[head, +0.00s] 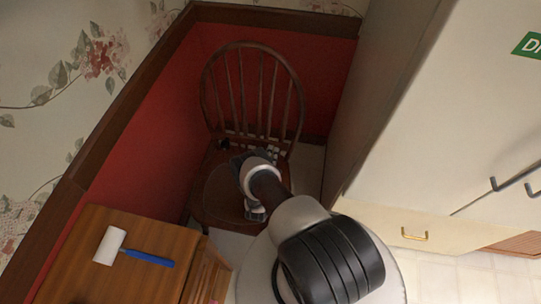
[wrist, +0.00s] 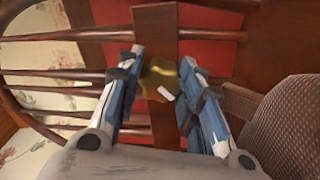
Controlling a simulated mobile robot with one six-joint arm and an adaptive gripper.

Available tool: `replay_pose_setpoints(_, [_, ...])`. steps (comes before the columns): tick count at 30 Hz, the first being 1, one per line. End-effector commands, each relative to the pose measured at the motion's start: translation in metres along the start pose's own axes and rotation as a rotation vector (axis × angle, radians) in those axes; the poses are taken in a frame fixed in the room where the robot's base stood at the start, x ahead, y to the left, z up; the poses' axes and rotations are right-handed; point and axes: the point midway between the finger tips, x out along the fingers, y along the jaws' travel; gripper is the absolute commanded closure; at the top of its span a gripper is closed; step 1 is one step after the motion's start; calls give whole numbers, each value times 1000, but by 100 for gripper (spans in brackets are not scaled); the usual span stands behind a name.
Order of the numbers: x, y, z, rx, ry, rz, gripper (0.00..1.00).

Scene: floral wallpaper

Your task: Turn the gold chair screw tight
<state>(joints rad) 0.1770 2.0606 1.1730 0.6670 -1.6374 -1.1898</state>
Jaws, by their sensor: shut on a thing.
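The gold screw (wrist: 160,80) shows in the wrist view, at a dark wooden upright of the chair back. My gripper (wrist: 158,92) has its two fingers on either side of the screw and is shut on it. The wooden chair (head: 252,45) stands in the corner in the head view, with a rounded back of thin spindles. In the head view my gripper (head: 232,143) is low at the chair back, just above the seat. My arm hides part of the seat there, and the screw cannot be made out in that view.
A wooden table (head: 140,235) at the lower left carries a white roller with a blue handle (head: 145,257). A red wall panel (head: 150,130) is close on the chair's left. A tall pale cabinet (head: 440,110) stands on the right. A woven seat (wrist: 288,125) is beside the fingers.

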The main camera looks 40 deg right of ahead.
Motion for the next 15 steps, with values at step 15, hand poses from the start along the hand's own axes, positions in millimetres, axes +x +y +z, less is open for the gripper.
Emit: replay_pose_setpoints(15, [2, 3, -3, 211, 3, 10, 90])
